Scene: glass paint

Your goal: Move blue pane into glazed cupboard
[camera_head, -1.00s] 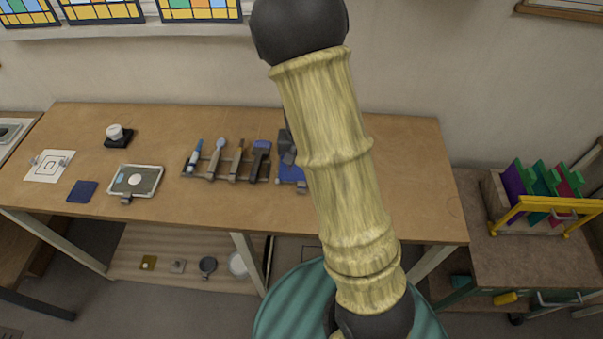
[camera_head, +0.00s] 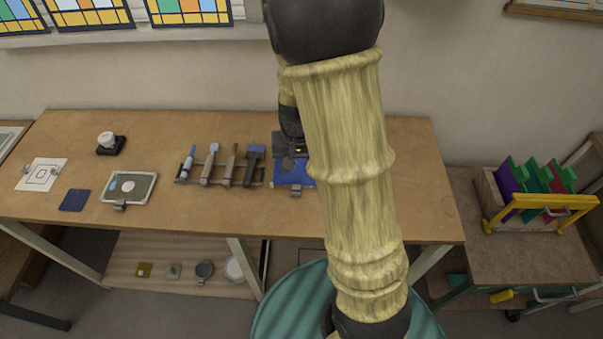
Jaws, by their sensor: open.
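A blue pane (camera_head: 299,181) lies on the workbench (camera_head: 400,204), right of the tool rack, with a small grey clip at its front edge. My own arm hides its right side. My gripper (camera_head: 289,160) is over the back of this pane, partly hidden behind my arm; its fingers are hard to make out. It is open, and I cannot tell whether it touches the pane. A smaller dark blue square (camera_head: 74,200) lies flat at the bench's left. I cannot make out a glazed cupboard.
A tool rack (camera_head: 220,182) with several brushes stands left of the pane. A framed grey tray (camera_head: 130,187), a white sheet (camera_head: 42,175) and a white-topped pot (camera_head: 107,142) lie further left. A yellow-barred rack (camera_head: 540,205) with coloured panels stands at the right.

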